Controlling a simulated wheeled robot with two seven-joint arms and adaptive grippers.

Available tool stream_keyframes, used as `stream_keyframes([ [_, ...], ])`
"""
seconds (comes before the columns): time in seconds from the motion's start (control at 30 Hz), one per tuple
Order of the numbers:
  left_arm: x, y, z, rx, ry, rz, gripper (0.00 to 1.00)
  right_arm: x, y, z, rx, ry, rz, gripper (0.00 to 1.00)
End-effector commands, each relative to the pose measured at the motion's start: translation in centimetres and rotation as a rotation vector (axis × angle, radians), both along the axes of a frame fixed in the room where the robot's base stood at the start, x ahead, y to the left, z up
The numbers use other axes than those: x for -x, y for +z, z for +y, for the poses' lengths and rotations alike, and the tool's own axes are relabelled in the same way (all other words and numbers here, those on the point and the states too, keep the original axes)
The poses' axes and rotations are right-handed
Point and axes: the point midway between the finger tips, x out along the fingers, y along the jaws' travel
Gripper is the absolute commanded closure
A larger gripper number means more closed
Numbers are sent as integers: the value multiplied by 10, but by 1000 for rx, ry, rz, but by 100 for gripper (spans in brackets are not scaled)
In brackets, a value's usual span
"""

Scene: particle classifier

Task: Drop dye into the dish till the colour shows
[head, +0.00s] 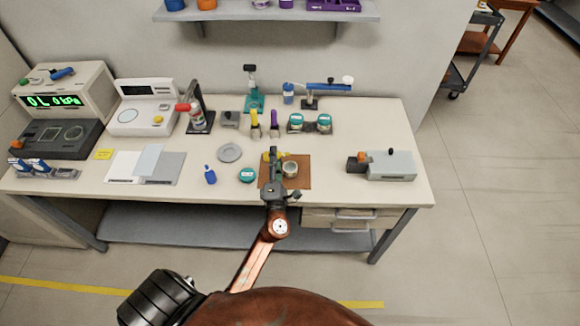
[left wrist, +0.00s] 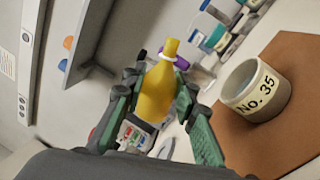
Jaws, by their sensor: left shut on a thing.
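My left gripper (head: 271,158) is shut on a yellow bottle (left wrist: 158,92) with a narrow neck and a white ring. The left wrist view shows the bottle between the fingers (left wrist: 160,108); its neck points to the top of the picture. The head view also shows the dish (head: 290,169), just right of the gripper. What is inside it is not clear. My right gripper is not in view.
A teal-lidded jar (head: 247,175), a blue bottle (head: 210,174) and a grey plate (head: 229,152) lie left of the mat. A grey device (head: 390,165) stands to the right. Behind are a purple bottle (head: 274,124) and two teal-lidded jars (head: 310,122).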

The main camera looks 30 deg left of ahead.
Motion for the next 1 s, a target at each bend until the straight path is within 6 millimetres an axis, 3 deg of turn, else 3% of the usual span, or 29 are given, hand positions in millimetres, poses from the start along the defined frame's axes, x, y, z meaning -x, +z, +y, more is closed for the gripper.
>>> stream_keyframes([
  [1.0, 0, -2, 1, -54, 0, 32, 98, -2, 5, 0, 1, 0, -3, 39],
])
